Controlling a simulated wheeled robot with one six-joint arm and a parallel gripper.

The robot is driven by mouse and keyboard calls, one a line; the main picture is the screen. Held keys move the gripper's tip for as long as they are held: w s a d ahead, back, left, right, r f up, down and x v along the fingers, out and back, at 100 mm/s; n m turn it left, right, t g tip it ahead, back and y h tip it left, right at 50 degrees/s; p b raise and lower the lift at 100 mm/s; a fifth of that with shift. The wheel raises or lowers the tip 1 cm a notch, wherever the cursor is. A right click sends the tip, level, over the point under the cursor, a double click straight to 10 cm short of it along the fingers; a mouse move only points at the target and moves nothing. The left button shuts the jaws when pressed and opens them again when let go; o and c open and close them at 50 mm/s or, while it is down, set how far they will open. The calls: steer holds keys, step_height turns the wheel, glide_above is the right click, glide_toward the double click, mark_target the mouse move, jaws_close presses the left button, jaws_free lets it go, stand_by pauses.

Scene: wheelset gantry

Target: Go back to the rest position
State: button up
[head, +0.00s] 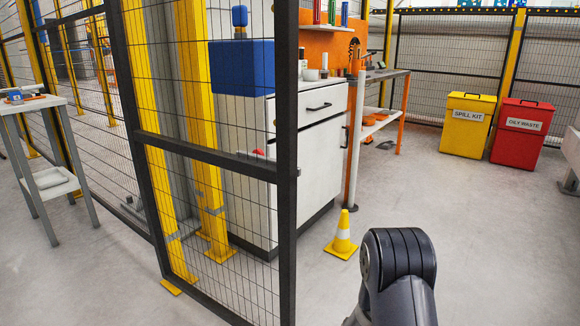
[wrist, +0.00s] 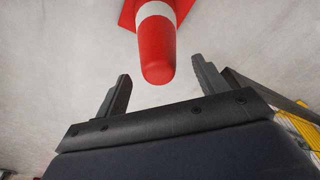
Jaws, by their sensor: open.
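My gripper (wrist: 160,88) is open in the wrist view, its two dark fingers apart with nothing between them touching either one. A red cone (wrist: 157,50) with a white band shows beyond the fingers at the top of the wrist view, its tip pointing toward the gap between them. In the head view a dark section of my arm stands at the bottom right of centre. The gripper itself is out of the head view.
A black mesh fence panel (head: 214,160) stands at left centre. A yellow cone (head: 342,238) stands near the white cabinet (head: 318,165). A yellow spill kit bin (head: 467,125) and a red oily waste bin (head: 520,133) stand at the back right. The floor at right is clear.

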steer(key=r+p, duration=0.1)
steer(key=r, duration=0.1)
steer(key=s+r+p, duration=0.1)
steer(key=r, duration=0.2)
steer(key=r+p, duration=0.1)
steer(key=r, duration=0.2)
steer(key=shift+s+d+r+p, duration=0.1)
steer(key=shift+s+r+p, duration=0.15)
steer(key=shift+s+p, duration=0.1)
step_height(320, 180, down, 12)
steer(key=w+b, duration=0.2)
steer(key=b, duration=0.4)
step_height(320, 180, up, 11)
steer(key=p, duration=0.6)
steer(key=shift+s, duration=0.15)
steer(key=s+r+p, duration=0.2)
steer(key=r+p, duration=1.1)
steer(key=p, duration=0.3)
steer(key=s+r+m+p, duration=0.1)
steer(key=s+r+p, duration=0.2)
steer(key=r+p, duration=1)
steer(key=p, duration=0.3)
steer(key=shift+m, duration=0.3)
steer(key=shift+r, duration=0.15)
